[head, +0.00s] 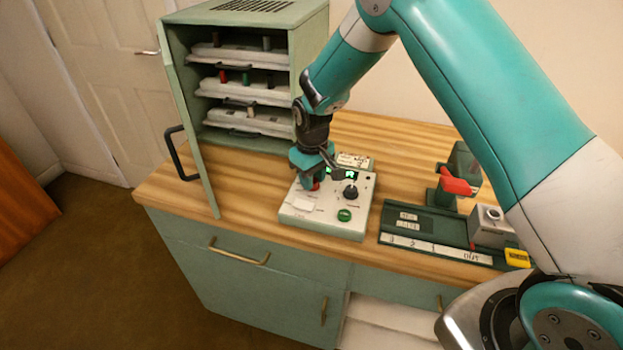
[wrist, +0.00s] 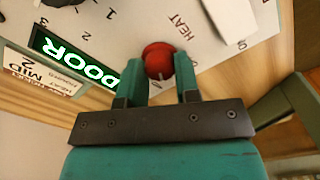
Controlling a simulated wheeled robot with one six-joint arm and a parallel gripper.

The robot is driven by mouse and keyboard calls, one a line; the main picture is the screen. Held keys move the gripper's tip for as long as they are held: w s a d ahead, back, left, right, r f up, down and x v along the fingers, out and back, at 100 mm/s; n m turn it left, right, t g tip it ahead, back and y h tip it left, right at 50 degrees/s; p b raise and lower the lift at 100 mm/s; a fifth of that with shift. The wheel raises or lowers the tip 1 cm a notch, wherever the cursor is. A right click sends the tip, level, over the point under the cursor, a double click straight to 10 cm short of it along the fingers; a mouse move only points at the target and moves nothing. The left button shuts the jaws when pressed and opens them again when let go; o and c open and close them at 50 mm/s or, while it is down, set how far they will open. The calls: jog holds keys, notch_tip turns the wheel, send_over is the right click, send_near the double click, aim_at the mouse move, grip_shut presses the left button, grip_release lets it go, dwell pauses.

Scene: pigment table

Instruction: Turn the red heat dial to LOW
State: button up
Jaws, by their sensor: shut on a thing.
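The red heat dial (wrist: 158,61) sits on the white control panel (head: 327,225), beside the printed word HEAT. My gripper (wrist: 160,80) is shut on the red dial, with one green finger on each side of it. In the head view the dial (head: 315,186) shows as a small red patch under my gripper (head: 311,178). A small white mark shows on the dial in the wrist view, but I cannot read the setting it points to. A card (wrist: 40,77) beside the panel reads MID and 2, with small blurred print.
A lit green DOOR display (wrist: 75,62), a black dial (head: 350,191) and a green knob (head: 344,215) are on the same panel. An open cabinet (head: 312,40) with several trays stands behind left. A dark green stand with a red lever (head: 457,182) is at right.

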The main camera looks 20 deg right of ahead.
jog(key=n+b, duration=0.1)
jog(key=n, duration=0.4)
jog(key=shift+w+n, duration=0.1)
jog(key=shift+n, duration=0.3)
jog(key=shift+r, duration=0.1)
dwell(0.3)
jog(key=o, duration=0.9)
jog(key=shift+o, duration=0.2)
notch_tip(320, 180, up, 17)
jog(key=b, duration=0.2)
jog(key=shift+r, duration=0.15)
jog(key=s+a+r+m+y, duration=0.1)
jog(key=s+a+r+y, duration=0.1)
jog(key=s, duration=1.3)
jog(key=s+a+r+m+y, duration=0.2)
jog(key=s, duration=1.4)
jog(key=shift+s+a, duration=0.15)
jog(key=shift+a, duration=0.15)
